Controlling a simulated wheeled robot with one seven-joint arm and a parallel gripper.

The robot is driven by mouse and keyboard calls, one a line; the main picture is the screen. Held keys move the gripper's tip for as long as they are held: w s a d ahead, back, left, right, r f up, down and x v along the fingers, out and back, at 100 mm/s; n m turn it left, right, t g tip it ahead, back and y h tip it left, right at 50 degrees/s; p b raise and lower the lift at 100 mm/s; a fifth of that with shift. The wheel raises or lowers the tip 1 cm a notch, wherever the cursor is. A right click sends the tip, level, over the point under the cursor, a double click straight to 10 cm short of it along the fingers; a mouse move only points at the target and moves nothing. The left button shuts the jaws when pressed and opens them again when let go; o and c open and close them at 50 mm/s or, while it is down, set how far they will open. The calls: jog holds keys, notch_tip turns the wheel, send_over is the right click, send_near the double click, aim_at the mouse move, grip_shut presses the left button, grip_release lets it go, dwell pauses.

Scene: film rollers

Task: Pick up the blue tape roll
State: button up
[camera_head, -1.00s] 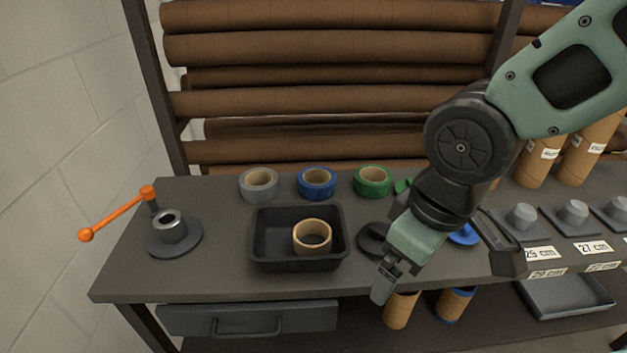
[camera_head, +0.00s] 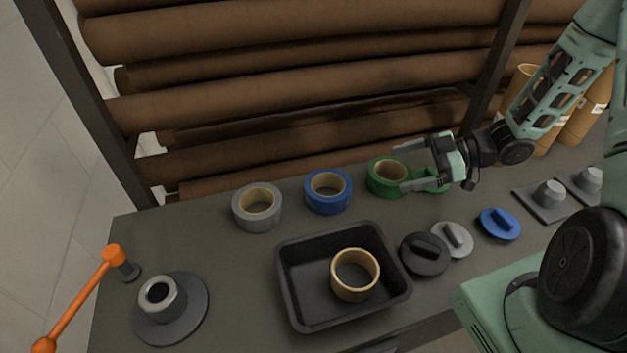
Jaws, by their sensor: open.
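The blue tape roll (camera_head: 327,200) lies flat near the back of the dark table, between the grey tape roll and the green tape roll. My gripper (camera_head: 402,165) is open, with its two fingers pointing left. It is to the right of the blue roll, apart from it, and overlaps the green tape roll (camera_head: 386,183) in the picture. I cannot tell how high the fingers are above the green roll. Nothing is seen between the fingers that they hold.
The grey tape roll (camera_head: 257,209) lies left of the blue one. A black tray (camera_head: 292,292) with a tan ring (camera_head: 355,274) stands in front. Black, grey and blue (camera_head: 499,224) lids lie to the right. An orange crank (camera_head: 82,298) is at left. Brown film rolls (camera_head: 290,75) rise behind.

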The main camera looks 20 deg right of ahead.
aim_at(334, 183)
jog(key=p+x, duration=0.1)
jog(key=x, duration=0.7)
jog(key=p+x, duration=0.1)
jog(key=x, duration=0.8)
jog(key=shift+a+r+p, duration=0.2)
jog(key=shift+a+p, duration=0.05)
jog(key=shift+p, duration=0.05)
jog(key=c, duration=0.8)
